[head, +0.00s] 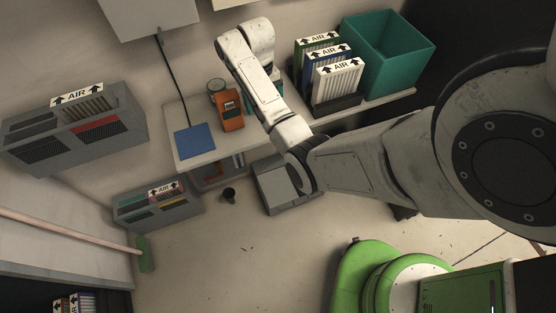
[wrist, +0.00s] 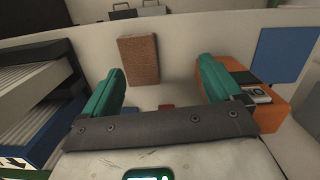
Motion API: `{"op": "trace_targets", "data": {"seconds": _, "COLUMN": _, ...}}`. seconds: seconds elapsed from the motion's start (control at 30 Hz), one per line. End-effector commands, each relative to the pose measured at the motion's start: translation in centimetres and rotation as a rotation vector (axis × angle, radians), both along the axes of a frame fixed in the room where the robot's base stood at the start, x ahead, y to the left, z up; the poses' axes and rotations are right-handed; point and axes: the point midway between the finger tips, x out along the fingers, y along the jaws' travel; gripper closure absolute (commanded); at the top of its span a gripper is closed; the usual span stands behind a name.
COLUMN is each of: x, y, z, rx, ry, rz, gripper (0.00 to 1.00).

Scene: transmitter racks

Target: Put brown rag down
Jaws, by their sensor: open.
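The brown rag (wrist: 139,60) shows in the wrist view as a small flat brown rectangle on the pale shelf top (wrist: 178,42). It lies ahead of my gripper (wrist: 160,66), between the lines of its two green fingers and nearer the left one. The fingers are wide apart with nothing held between them. The rag looks clear of both fingers. In the head view my arm reaches over the shelf (head: 196,158) and hides the rag and most of the gripper.
An orange device (wrist: 262,94) sits close by my right finger, with a blue mat (wrist: 280,52) beyond. A grey box (head: 285,190) and a dark cup (head: 229,195) are on the floor.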

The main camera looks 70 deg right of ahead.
Motion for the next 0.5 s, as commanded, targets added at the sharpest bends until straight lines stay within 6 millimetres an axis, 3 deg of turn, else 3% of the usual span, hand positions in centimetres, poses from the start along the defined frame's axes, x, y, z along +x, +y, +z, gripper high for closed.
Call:
{"op": "trace_targets", "data": {"seconds": 0.03, "x": 0.0, "y": 2.9, "z": -1.4, "rx": -0.004, "ry": -0.004, "rz": 0.052, "gripper": 0.07}}
{"op": "trace_targets", "data": {"seconds": 0.2, "x": -1.4, "y": 12.0, "z": -4.3, "rx": -0.034, "ry": -0.040, "rz": 0.229, "gripper": 0.07}}
{"op": "trace_targets", "data": {"seconds": 0.4, "x": -5.9, "y": 20.8, "z": -5.2, "rx": -0.066, "ry": -0.088, "rz": 0.440, "gripper": 0.07}}
{"op": "trace_targets", "data": {"seconds": 0.5, "x": -8.6, "y": 23.8, "z": -4.7, "rx": -0.081, "ry": -0.112, "rz": 0.537, "gripper": 0.07}}
